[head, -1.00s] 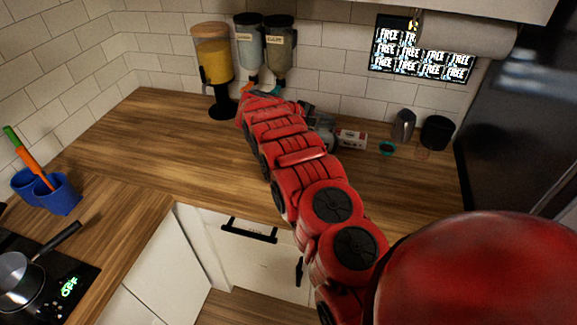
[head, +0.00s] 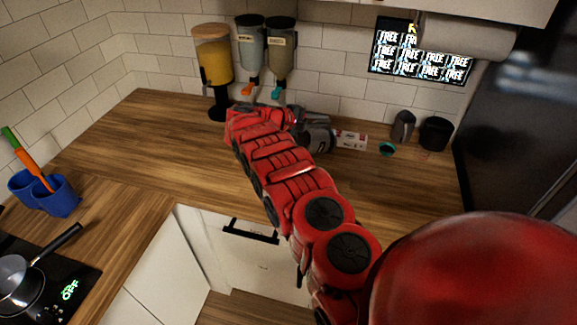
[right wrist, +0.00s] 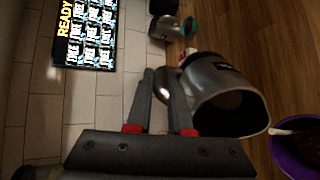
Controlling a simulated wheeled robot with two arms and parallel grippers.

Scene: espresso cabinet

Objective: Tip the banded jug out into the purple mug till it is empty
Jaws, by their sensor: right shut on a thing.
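The banded jug (head: 318,139), grey metal with a dark patch on its side, is tilted in the head view. In the right wrist view the jug (right wrist: 222,90) is tipped, with its wide mouth facing lower right. My right gripper (right wrist: 161,80) is shut on its handle. The purple mug (right wrist: 286,158) is cut off at the right edge, beside the jug's mouth. It has dark contents; a pale streak shows at its rim, and I cannot tell what it is. The mug is hidden in the head view by my right arm. My left gripper is out of view.
A small box (head: 351,141), a teal ring (head: 387,149), a metal jug (head: 403,126) and a black container (head: 436,133) stand to the right. Dispensers (head: 213,70) line the back wall.

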